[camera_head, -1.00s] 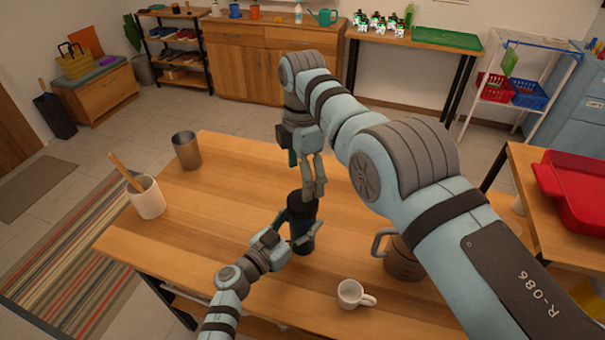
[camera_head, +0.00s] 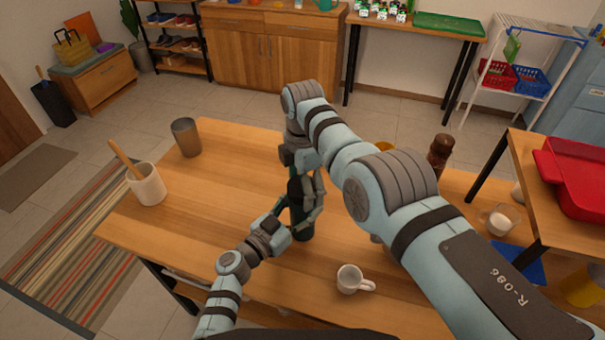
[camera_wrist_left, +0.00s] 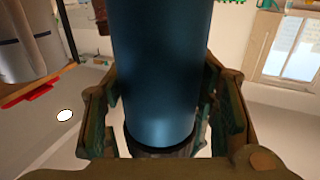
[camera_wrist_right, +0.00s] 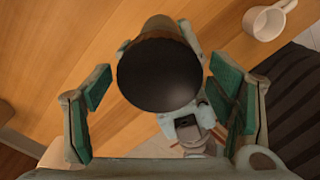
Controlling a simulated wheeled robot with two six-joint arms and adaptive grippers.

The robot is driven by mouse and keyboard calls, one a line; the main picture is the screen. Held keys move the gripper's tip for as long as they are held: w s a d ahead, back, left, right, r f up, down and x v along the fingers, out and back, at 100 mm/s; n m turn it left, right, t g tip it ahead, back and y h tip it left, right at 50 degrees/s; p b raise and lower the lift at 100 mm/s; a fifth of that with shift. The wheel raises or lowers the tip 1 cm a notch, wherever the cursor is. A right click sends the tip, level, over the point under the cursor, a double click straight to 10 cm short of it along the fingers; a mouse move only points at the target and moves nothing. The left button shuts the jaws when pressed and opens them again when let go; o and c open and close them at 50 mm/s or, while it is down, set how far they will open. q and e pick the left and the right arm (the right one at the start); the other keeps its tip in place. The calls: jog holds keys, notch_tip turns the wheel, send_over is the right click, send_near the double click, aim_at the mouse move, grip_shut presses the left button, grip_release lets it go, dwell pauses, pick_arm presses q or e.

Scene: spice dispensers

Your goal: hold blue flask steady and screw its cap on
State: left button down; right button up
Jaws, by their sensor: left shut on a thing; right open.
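The dark blue flask (camera_head: 301,222) stands upright on the wooden table, partly hidden by both grippers. My left gripper (camera_head: 284,228) is shut around its body from the left; in the left wrist view the flask's blue wall (camera_wrist_left: 160,75) fills the space between the fingers. The black cap (camera_wrist_right: 158,75) sits on top of the flask, seen from above in the right wrist view. My right gripper (camera_wrist_right: 160,105) points down over it, open, with its green finger pads on either side of the cap and a gap at each side. How tightly the cap is seated cannot be told.
A white mug (camera_head: 349,279) stands in front of the flask. A metal tumbler (camera_head: 186,138) and a white crock with a wooden utensil (camera_head: 148,185) stand at left. A pepper mill (camera_head: 440,150) is at right, behind my right arm. The table's middle left is clear.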

jog(key=shift+f, duration=0.1)
jog(key=c, duration=1.2)
jog(key=m, duration=1.2)
jog(key=shift+s, duration=0.1)
jog(key=m, duration=0.4)
jog(key=shift+f, duration=0.1)
jog(key=m, duration=0.9)
jog(key=o, duration=1.3)
